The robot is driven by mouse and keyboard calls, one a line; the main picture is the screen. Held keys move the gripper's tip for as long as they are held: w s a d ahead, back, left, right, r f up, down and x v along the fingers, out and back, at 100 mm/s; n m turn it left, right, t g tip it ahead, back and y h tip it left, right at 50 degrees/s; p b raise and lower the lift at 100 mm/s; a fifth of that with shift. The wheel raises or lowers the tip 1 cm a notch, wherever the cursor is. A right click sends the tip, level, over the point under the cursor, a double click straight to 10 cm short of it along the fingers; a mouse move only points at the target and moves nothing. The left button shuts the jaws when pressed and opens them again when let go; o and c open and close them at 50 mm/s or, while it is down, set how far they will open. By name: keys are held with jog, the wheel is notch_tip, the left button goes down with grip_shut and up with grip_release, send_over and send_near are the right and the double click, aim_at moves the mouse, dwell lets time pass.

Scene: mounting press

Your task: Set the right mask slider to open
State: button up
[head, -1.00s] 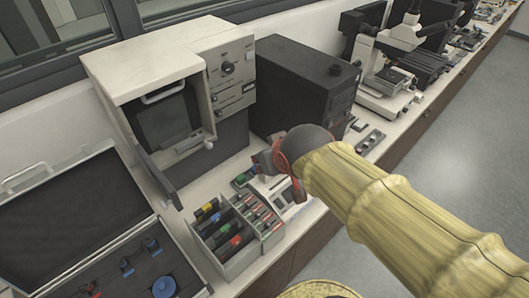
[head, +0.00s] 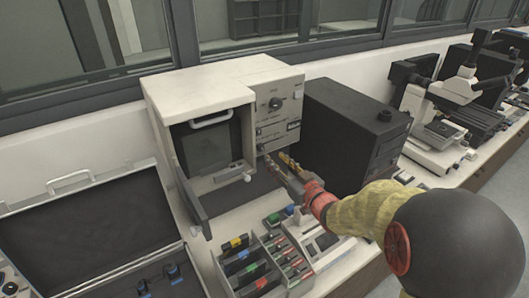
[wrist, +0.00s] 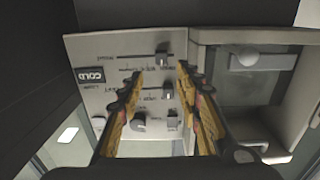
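The mounting press (head: 200,90) carries a pale control panel (head: 290,88) on its right front, with a round knob (head: 276,103) and slider slots below it. In the wrist view the panel (wrist: 110,50) appears upside down. It shows an upper slider tab (wrist: 163,58), a middle slider tab (wrist: 168,90) and another small tab (wrist: 172,123). The small labels are too blurred to tell which slider is the right mask. My gripper (head: 277,161) is open and empty, just below and in front of the panel. In the wrist view its fingers (wrist: 159,76) straddle the slider area, apparently without touching.
The press's open door (head: 190,198) and viewing recess stand left of the panel. A black box unit (head: 350,135) stands close on the right. A divided tray (head: 250,265) of coloured items lies below.

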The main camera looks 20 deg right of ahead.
aim_at(262, 147)
jog(key=b+x, duration=0.1)
jog(key=x, duration=0.6)
jog(key=shift+w+a+r, duration=0.1)
jog(key=shift+w+a, duration=0.15)
jog(key=shift+w, duration=0.1)
jog(key=shift+c, duration=1.3)
grip_shut()
